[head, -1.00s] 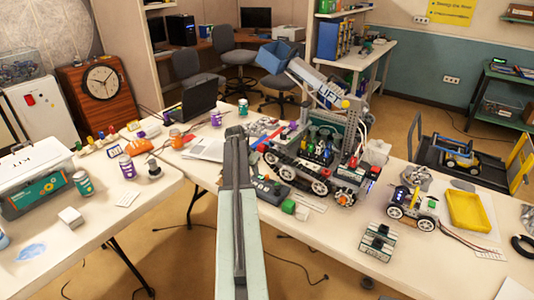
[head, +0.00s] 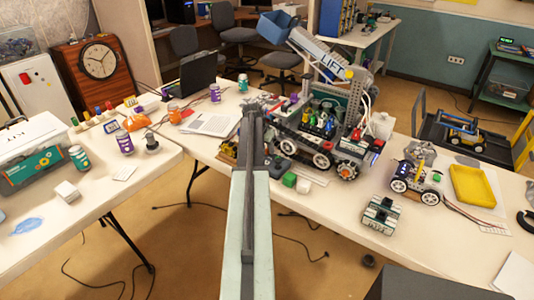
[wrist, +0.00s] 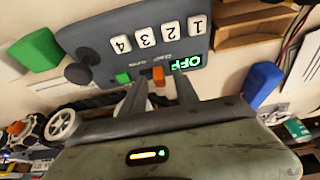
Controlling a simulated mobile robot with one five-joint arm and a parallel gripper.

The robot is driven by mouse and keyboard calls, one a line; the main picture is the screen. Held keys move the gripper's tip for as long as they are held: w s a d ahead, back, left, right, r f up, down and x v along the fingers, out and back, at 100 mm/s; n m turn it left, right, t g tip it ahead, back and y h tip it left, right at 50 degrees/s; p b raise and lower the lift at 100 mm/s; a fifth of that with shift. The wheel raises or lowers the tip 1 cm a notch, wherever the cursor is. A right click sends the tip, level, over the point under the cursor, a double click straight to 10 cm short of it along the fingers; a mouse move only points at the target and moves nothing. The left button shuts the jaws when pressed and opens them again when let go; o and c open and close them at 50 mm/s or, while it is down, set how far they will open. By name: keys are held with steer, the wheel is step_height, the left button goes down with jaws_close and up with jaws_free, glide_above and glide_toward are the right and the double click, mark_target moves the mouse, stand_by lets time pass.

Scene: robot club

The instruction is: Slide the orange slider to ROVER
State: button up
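In the wrist view the dark control box (wrist: 95,35) appears upside down. It has white keys numbered 1 to 4, a green-lit display (wrist: 187,63) reading OFF, a green button (wrist: 123,77) and a black knob (wrist: 80,72). The orange slider (wrist: 158,76) stands between the button and the display. My gripper (wrist: 159,82) is open, its two fingers on either side of the slider with gaps visible. The small lettering by the slider is too small to read, so I cannot make out ROVER. In the head view my arm hides most of the control box (head: 278,165).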

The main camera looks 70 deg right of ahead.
steer(key=shift+r, duration=0.1)
jaws_close()
stand_by(1.2)
